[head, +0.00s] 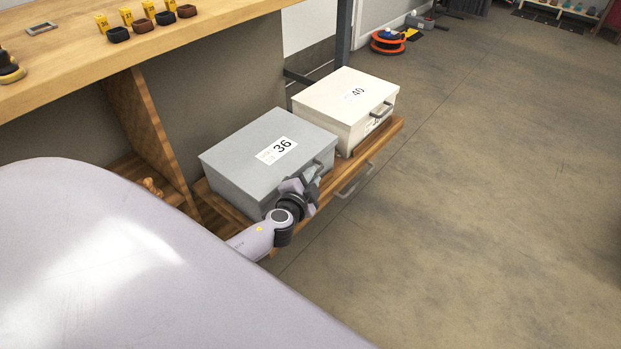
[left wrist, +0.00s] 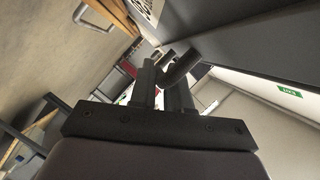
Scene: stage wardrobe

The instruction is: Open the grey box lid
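The grey box (head: 235,155), labelled 36, sits on a wooden pull-out shelf with its lid closed. Its handle is on the right-hand front side. My left gripper (head: 311,186) is at that handle, and its fingers hide part of it. In the left wrist view the handle (left wrist: 182,66) curves down to the two dark fingers of my left gripper (left wrist: 163,85), which stand a narrow gap apart. I cannot tell whether they press on it. My right gripper is in neither view.
A white box (head: 335,100) labelled 40 stands just behind the grey box on the same shelf (head: 384,134). A wooden worktop (head: 200,45) with small containers overhangs to the left.

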